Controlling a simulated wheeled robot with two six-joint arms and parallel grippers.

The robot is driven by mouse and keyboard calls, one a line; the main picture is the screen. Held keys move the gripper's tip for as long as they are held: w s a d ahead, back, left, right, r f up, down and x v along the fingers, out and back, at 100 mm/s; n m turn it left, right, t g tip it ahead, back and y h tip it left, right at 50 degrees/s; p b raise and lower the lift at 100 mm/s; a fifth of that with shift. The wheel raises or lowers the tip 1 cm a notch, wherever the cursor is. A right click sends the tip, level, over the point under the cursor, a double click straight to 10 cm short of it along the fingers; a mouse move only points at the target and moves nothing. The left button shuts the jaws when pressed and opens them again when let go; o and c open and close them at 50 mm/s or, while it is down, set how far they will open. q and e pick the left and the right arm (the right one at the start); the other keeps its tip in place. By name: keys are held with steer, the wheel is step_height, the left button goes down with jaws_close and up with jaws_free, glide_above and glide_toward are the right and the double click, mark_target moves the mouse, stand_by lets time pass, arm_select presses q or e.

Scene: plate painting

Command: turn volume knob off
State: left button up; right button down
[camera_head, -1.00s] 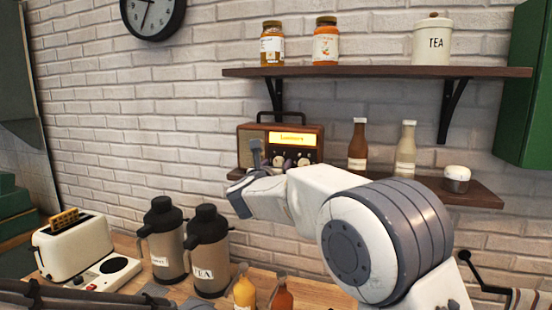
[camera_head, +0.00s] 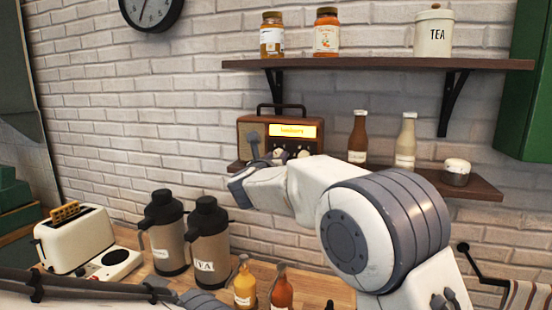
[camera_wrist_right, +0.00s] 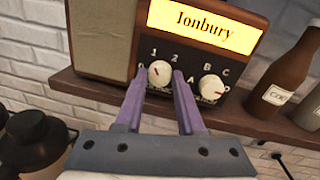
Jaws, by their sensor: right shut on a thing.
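The radio (camera_head: 281,131) stands on the lower shelf, with a brown case and a lit yellow display reading "Ionbury" in the right wrist view (camera_wrist_right: 202,25). Its front has two cream knobs with red marks. The left knob (camera_wrist_right: 159,72), by the figures 0, 1 and 2, sits between the fingertips of my right gripper (camera_wrist_right: 158,78). The right knob (camera_wrist_right: 211,87), by the letters A, B and C, is free to the right. My right gripper (camera_head: 254,160) is shut on the left knob, and its arm hides part of the radio's lower front in the head view.
A brown sauce bottle (camera_head: 358,138), a pale bottle (camera_head: 405,140) and a small lidded jar (camera_head: 456,172) stand right of the radio on the lower shelf (camera_head: 480,190). The upper shelf (camera_head: 390,64) is above. Flasks (camera_head: 208,240) and a toaster (camera_head: 75,240) stand below left.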

steer(key=shift+r+n, duration=0.1)
steer(key=shift+n, duration=1.1)
steer(key=n+p, duration=0.1)
steer(key=n, duration=0.1)
steer(key=shift+n+g, duration=0.3)
steer(key=n+p, duration=0.2)
steer(key=n, duration=0.3)
steer(key=shift+a+p, duration=0.15)
steer(key=shift+p, duration=0.2)
steer(key=shift+n, duration=0.3)
steer(key=c, duration=0.5)
jaws_free()
steer(key=shift+h, duration=0.4)
